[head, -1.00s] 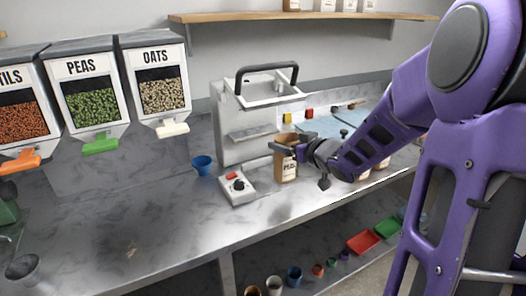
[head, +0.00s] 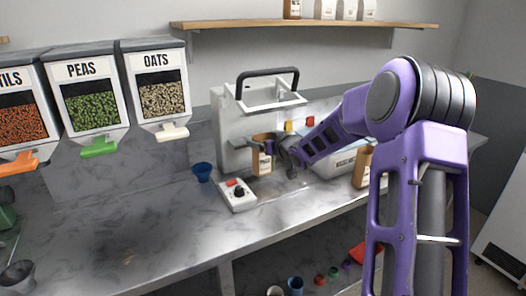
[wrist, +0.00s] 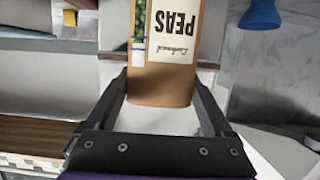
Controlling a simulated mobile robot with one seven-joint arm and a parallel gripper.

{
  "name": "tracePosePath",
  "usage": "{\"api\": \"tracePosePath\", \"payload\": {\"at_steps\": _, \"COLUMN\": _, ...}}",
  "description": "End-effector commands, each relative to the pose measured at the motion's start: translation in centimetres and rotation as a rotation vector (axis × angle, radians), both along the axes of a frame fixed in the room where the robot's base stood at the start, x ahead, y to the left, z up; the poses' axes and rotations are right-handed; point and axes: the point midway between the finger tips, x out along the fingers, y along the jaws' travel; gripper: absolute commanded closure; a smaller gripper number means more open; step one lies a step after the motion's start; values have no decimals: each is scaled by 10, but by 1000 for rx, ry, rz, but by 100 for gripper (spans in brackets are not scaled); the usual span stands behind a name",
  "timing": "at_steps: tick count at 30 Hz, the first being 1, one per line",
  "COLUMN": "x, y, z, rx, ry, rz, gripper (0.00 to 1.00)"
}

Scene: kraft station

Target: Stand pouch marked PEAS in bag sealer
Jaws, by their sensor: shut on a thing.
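The kraft pouch (head: 262,163) is upright in front of the bag sealer. In the wrist view its label reads PEAS (wrist: 175,30), upside down in that picture. My gripper (head: 264,141) is shut on this pouch, with one finger on each side of it in the wrist view (wrist: 164,88). The white bag sealer (head: 231,148) stands at the back of the counter, with a black handle on top. The pouch overlaps the sealer's front in the head view; I cannot tell whether they touch. The sealer's ledge is partly hidden behind the gripper and pouch.
A control box (head: 238,197) with a red switch and black knob sits in front of the sealer. A blue cup-like piece (head: 202,169) stands to its left. Another kraft pouch (head: 362,168) and a pale bin (head: 335,166) are to the right.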

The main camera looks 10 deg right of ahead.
Motion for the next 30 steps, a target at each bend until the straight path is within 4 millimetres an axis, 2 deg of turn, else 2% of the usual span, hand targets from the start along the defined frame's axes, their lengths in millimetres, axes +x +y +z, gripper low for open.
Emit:
{"api": "tracePosePath", "payload": {"at_steps": 1, "x": 0, "y": 0, "z": -13, "rx": 2, "ry": 3, "rz": 0, "gripper": 100}}
{"api": "tracePosePath", "payload": {"at_steps": 4, "x": 1, "y": 1, "z": -26, "rx": 2, "ry": 0, "rz": 0, "gripper": 100}}
{"api": "tracePosePath", "payload": {"at_steps": 16, "x": 4, "y": 1, "z": -32, "rx": 0, "ry": -1, "rz": 0, "gripper": 100}}
{"api": "tracePosePath", "payload": {"at_steps": 17, "x": 4, "y": 1, "z": -33, "rx": 0, "ry": 0, "rz": 0, "gripper": 12}}
{"api": "tracePosePath", "payload": {"at_steps": 18, "x": 4, "y": 1, "z": -32, "rx": 0, "ry": 0, "rz": 0, "gripper": 5}}
{"api": "tracePosePath", "payload": {"at_steps": 19, "x": 4, "y": 1, "z": -31, "rx": 0, "ry": 0, "rz": 0, "gripper": 0}}
{"api": "tracePosePath", "payload": {"at_steps": 28, "x": 4, "y": 1, "z": -27, "rx": 0, "ry": 0, "rz": 0, "gripper": 0}}
{"api": "tracePosePath", "payload": {"at_steps": 30, "x": -2, "y": -2, "z": -26, "rx": -1, "ry": 0, "rz": -2, "gripper": 0}}
